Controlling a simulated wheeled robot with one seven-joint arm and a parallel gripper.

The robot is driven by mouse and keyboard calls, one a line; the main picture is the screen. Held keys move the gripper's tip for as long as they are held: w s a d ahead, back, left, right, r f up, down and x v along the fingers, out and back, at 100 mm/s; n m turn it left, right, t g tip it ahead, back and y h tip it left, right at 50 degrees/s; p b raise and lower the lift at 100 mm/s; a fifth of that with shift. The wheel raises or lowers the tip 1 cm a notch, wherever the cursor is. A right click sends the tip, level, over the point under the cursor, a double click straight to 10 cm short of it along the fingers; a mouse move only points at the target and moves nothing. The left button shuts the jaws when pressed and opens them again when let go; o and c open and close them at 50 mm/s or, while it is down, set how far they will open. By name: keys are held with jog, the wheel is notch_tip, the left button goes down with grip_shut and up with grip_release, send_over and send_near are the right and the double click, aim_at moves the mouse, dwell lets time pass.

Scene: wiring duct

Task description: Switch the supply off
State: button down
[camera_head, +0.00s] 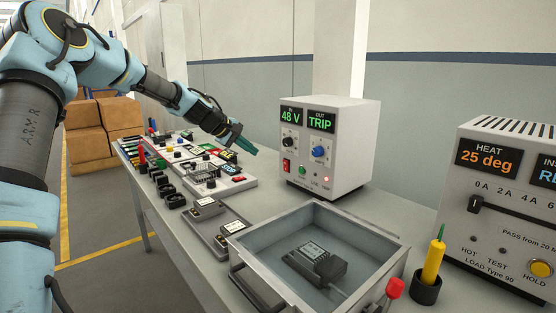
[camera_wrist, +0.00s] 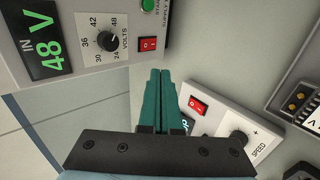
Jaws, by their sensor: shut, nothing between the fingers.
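The supply (camera_head: 342,150) is a pale grey box on the bench. Its displays read IN 48 V and OUT TRIP. A red rocker switch (camera_head: 287,166) sits low on its front left, below a black knob; a red lamp glows at the lower right. In the wrist view the supply's red switch (camera_wrist: 149,43) lies beside the VOLTS knob (camera_wrist: 105,42), just beyond the fingertips. My gripper (camera_head: 254,152) has teal fingers, shut and empty, in the air left of the supply. In the wrist view the shut fingertips (camera_wrist: 160,73) point toward the switch, apart from it.
Another red rocker (camera_wrist: 197,106) sits on a panel with a SPEED knob, close right of my fingers. Boards and parts crowd the bench's left. A grey open tray (camera_head: 375,237) holding a dark device stands in front. A heater unit (camera_head: 510,200) stands right, beside a yellow tool (camera_head: 433,262).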

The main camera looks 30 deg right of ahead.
jog(key=p, duration=0.5)
send_near(284, 161)
jog(key=x, duration=0.3)
jog(key=f+x, duration=0.1)
jog(key=x, duration=0.1)
jog(key=shift+s+a+f, duration=0.15)
jog(key=shift+s+f, duration=0.05)
jog(key=shift+w+d+f+p, duration=0.1)
jog(key=shift+w+d+p, duration=0.05)
jog(key=shift+d+p, duration=0.3)
jog(key=shift+d, duration=0.1)
jog(key=shift+w+d+b, duration=0.1)
jog(key=shift+d+b, duration=0.4)
jog(key=shift+b, duration=0.1)
jog(key=shift+a, duration=0.1)
jog(key=shift+r, duration=0.25)
jog(key=shift+r+p, duration=0.45)
jog(key=shift+r, duration=0.25)
